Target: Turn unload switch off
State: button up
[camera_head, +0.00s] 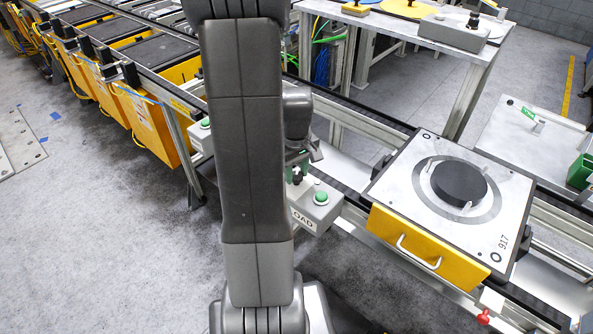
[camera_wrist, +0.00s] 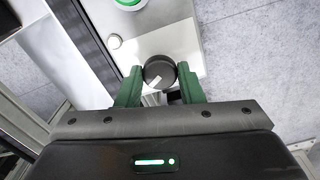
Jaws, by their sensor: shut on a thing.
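The unload switch is a round black knob (camera_wrist: 158,73) with a white mark, on a light grey control box (camera_wrist: 178,38) in the wrist view. My gripper (camera_wrist: 159,84) has its two green fingers closed on either side of the knob. The white mark points to the lower left in the wrist view. In the head view the control box (camera_head: 309,208) stands beside the conveyor, with a green button (camera_head: 321,197) and part of a label ending in "OAD". My arm hides part of the box there.
A pallet (camera_head: 419,178) with a black disc and a yellow front (camera_head: 416,244) sits on the conveyor to the right. Yellow bins (camera_head: 158,125) line the conveyor at left. A metal table (camera_head: 447,50) stands behind. The grey floor at left is largely clear.

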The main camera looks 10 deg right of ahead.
aim_at(297, 174)
jog(key=n+b, duration=0.2)
jog(key=n, duration=0.3)
jog(key=shift+n, duration=0.4)
jog(key=n+b, duration=0.1)
jog(key=n, duration=0.5)
dwell(0.7)
jog(key=o, duration=1)
jog(key=shift+r, duration=0.15)
notch_tip(297, 174, up, 14)
jog(key=shift+f+b, duration=0.2)
jog(key=shift+b, duration=0.15)
jog(key=shift+f, duration=0.1)
